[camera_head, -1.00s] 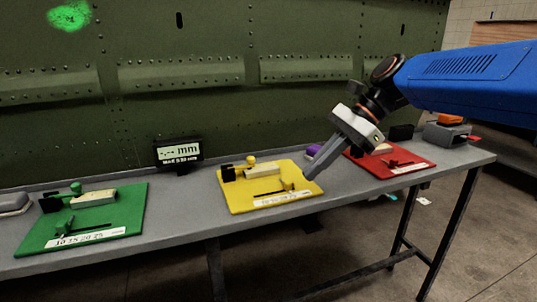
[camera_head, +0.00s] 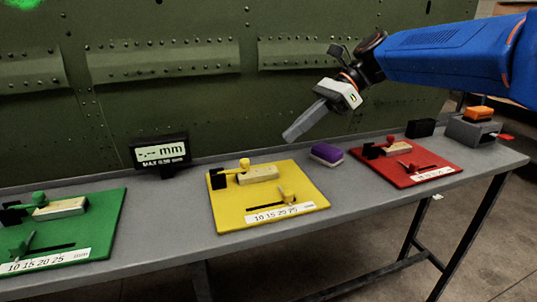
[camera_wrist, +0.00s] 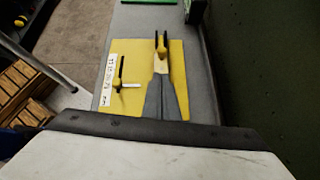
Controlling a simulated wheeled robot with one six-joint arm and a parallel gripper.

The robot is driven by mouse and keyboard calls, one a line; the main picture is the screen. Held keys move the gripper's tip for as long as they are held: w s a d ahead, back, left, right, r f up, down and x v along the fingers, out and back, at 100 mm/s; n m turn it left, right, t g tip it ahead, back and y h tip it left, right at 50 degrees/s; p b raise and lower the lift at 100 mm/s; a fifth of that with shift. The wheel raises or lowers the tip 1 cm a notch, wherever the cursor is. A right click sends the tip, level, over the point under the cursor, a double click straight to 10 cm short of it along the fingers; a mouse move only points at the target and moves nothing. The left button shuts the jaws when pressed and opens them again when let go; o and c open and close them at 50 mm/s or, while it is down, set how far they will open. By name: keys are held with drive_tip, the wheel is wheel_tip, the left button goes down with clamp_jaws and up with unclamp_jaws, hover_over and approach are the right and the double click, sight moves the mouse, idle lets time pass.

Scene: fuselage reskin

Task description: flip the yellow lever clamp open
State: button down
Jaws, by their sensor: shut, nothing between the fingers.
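The yellow board (camera_head: 228,217) lies on the bench and carries a pale wooden block (camera_head: 262,176). A yellow knobbed clamp (camera_head: 244,164) stands at the block's back left, beside a black block (camera_head: 217,180). A small yellow fitting (camera_head: 287,194) sits by the slot at the right. It shows in the wrist view with a dark bar and a pale rod (camera_wrist: 117,83). My gripper (camera_head: 290,137) is shut and empty, above and behind the board's right part. In the wrist view my fingers (camera_wrist: 161,76) cover part of the wooden block. I cannot tell the clamp lever's exact position.
A green board (camera_head: 100,237) is at left and a red board (camera_head: 430,167) at right, each with similar fittings. A purple block (camera_head: 326,153) lies between yellow and red. A black display (camera_head: 160,152) stands behind. The green riveted panel (camera_head: 200,100) rises behind the bench.

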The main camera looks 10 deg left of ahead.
sight(250, 168)
drive_tip(key=x, duration=1)
drive_tip(key=shift+r, duration=0.2)
drive_tip(key=shift+r+h, duration=0.25)
drive_tip(key=shift+h, duration=0.05)
drive_tip(key=shift+s+a+r+t+h, duration=0.1)
drive_tip(key=shift+r+t+h, duration=0.1)
drive_tip(key=shift+t+h, duration=0.1)
